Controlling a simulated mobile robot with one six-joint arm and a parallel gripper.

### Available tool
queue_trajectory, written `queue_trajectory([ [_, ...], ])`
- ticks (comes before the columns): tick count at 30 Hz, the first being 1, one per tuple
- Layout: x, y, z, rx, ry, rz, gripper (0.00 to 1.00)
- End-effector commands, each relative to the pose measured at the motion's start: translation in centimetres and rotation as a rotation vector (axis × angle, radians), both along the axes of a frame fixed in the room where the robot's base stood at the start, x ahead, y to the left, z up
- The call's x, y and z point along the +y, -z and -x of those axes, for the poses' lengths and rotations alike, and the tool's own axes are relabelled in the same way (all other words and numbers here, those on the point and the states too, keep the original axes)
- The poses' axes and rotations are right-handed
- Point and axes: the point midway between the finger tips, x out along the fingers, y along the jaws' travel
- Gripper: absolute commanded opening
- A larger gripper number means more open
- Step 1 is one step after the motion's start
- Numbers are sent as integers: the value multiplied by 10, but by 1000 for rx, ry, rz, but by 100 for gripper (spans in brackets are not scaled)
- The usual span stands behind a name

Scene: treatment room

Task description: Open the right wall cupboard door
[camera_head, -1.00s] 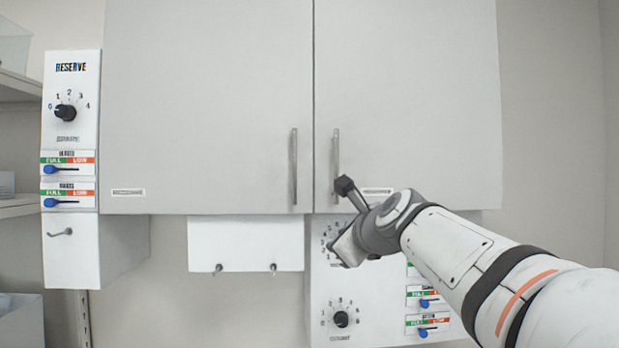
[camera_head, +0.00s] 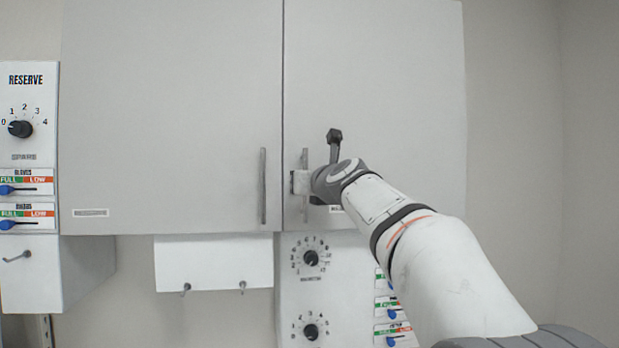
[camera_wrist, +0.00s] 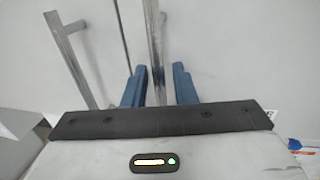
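The right wall cupboard door (camera_head: 375,80) is closed, flush beside the left door. Its vertical bar handle (camera_head: 305,160) is near the door's lower left edge, partly hidden by my gripper (camera_head: 300,182). In the wrist view, the right door's handle (camera_wrist: 155,45) runs between the two blue fingers of my gripper (camera_wrist: 160,84). The fingers stand apart, one on each side of the bar, with a visible gap on the right side. The left finger looks close to the bar; I cannot tell if it touches.
The left door (camera_head: 170,100) has its own bar handle (camera_head: 263,185), just left of mine. Below hang a white panel with hooks (camera_head: 213,262) and a dial panel (camera_head: 330,290). A RESERVE panel (camera_head: 28,120) is at the far left. Bare wall lies right of the cupboard.

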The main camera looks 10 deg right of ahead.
Motion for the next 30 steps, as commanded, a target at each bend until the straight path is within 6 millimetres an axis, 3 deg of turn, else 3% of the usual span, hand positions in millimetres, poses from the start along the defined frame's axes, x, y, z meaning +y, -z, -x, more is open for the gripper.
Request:
queue_trajectory([
  [8, 1, 0, -2, -1, -1, 1, 25],
  [18, 2, 0, -2, 0, -1, 2, 0],
  [29, 2, 0, -2, 0, -2, 2, 0],
  [30, -13, 0, -2, -1, 3, 1, 0],
])
